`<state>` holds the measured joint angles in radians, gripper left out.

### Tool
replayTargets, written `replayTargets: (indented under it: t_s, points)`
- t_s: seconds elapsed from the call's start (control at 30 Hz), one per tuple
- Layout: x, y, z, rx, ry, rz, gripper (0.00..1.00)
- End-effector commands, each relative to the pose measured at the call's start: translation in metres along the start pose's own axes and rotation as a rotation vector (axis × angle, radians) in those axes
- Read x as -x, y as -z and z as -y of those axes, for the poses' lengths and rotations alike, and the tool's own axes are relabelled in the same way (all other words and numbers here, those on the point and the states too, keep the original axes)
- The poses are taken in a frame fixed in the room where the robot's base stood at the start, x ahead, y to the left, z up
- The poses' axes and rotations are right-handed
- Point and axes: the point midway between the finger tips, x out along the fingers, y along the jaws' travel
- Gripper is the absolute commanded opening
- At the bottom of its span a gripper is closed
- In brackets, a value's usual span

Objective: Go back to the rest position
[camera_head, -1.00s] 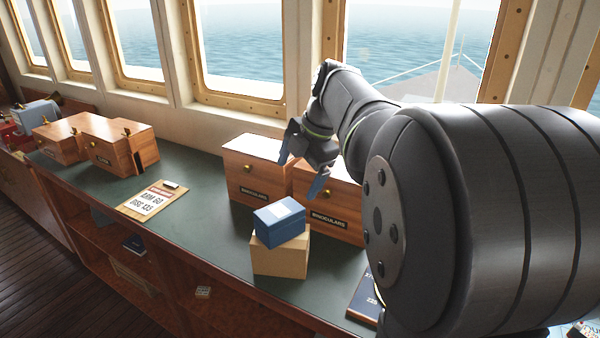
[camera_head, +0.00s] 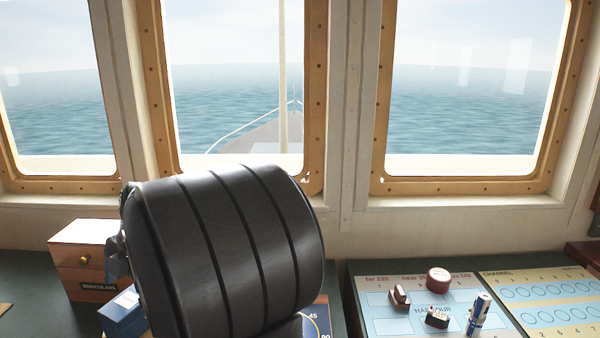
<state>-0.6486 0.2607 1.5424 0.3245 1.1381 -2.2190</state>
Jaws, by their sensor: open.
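My gripper (camera_head: 115,258) is mostly hidden behind my large dark arm link, which fills the lower middle of the head view. Only a small grey-blue part of it shows at the link's left edge. It is in front of the wooden binoculars box (camera_head: 90,262) and above the blue box (camera_head: 122,315). I see nothing held in the part that shows.
The blue box stands on the green counter (camera_head: 40,290), partly cut off by the frame edge. To the right lie a light blue chart board (camera_head: 385,325) with several small pieces and a yellow channel board (camera_head: 540,290). Windows rise behind.

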Motion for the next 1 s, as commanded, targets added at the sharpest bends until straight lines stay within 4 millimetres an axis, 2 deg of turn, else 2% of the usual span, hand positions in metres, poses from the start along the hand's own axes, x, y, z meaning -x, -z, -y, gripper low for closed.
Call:
replayTargets:
  t_s: [0.2,0.57,0.67,0.9,1.0]
  points:
    - [0.012,0.002,-0.004,0.0,0.002,-0.001,0.89]
    - [0.011,0.002,-0.004,0.0,0.003,-0.001,0.89]
    - [0.006,0.001,-0.002,-0.001,0.003,-0.002,0.89]
    - [-0.023,-0.004,0.01,-0.001,0.003,-0.001,0.89]
    - [0.003,-0.004,0.008,0.0,-0.003,0.002,0.89]
